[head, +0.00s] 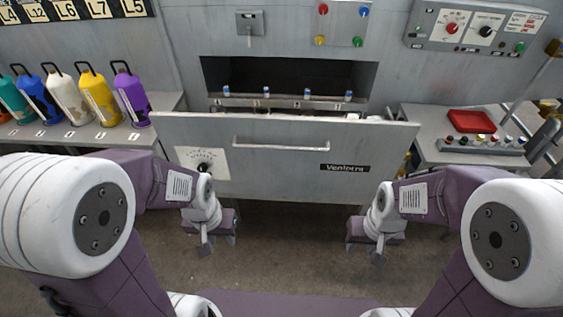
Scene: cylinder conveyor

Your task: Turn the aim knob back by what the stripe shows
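A black knob (203,167) sits on a white dial plate (216,156) with scale marks, at the left of the grey drawer front (275,180); the plate's lettering is too small to read, so I cannot tell if it is the aim knob. I cannot make out a stripe. My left gripper (218,245) hangs below the drawer front, apart from the knob; its fingers look spread and empty. My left wrist is close to the knob in the picture. My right gripper (364,252) hangs below the drawer's right part, fingers spread and empty.
The drawer stands pulled out, with a bar handle (280,147). Several coloured bottles (100,97) stand on the left shelf. A control panel (476,26) with knobs is at upper right. A red tray (472,121) lies on the right table. The floor below is clear.

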